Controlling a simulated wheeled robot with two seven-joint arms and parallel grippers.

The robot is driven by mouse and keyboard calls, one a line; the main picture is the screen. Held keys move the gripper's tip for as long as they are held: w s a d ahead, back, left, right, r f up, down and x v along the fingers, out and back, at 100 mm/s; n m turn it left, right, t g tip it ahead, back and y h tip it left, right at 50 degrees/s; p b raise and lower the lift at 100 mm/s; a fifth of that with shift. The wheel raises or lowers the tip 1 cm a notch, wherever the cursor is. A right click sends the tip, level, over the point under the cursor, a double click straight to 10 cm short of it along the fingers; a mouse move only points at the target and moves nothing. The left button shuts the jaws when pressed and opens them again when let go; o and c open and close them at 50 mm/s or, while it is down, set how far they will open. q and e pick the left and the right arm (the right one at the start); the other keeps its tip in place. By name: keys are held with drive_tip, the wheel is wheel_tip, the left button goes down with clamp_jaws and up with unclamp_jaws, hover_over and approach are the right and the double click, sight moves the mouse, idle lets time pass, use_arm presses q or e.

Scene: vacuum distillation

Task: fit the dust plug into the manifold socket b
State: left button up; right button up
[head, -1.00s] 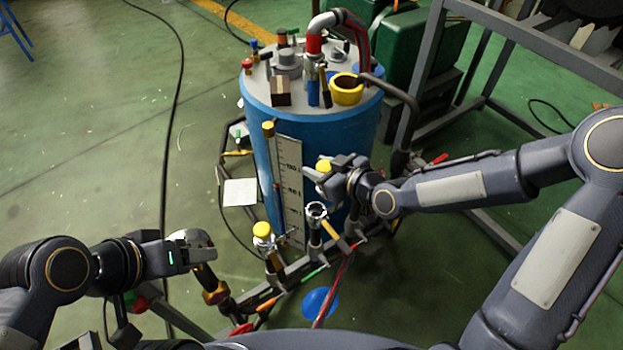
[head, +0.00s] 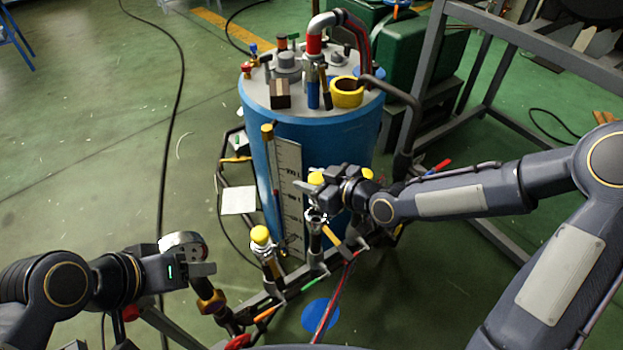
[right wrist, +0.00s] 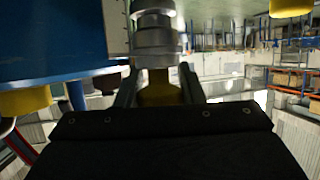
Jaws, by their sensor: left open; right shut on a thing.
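The dust plug (head: 316,179) has a yellow head, and my right gripper (head: 318,186) is shut on it. The gripper holds it just above the open metal middle socket (head: 316,214) of the manifold, which I take as socket b. In the right wrist view the yellow plug (right wrist: 160,90) sits between the fingers, in line with a silver ringed fitting (right wrist: 155,38). I cannot tell whether plug and socket touch. My left gripper (head: 207,268) is open and empty, close to a round gauge (head: 183,244).
Another yellow cap (head: 260,234) tops the left manifold fitting, and one (head: 367,174) shows behind my right gripper. The blue vessel (head: 262,160) with a scale plate (head: 288,190) stands right behind the manifold. A grey frame (head: 500,115) stands at right.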

drive_tip(key=shift+f+b, duration=1.5)
drive_tip(key=shift+f, duration=0.3)
drive_tip(key=shift+b, duration=0.55)
idle(0.3)
drive_tip(key=shift+f+b, duration=2.25)
drive_tip(key=o, duration=1.1)
drive_tip(key=shift+o, duration=0.2)
drive_tip(key=p+v, duration=0.3)
drive_tip(key=v, duration=0.4)
drive_tip(key=shift+s+d, duration=0.3)
drive_tip(key=shift+r, duration=0.1)
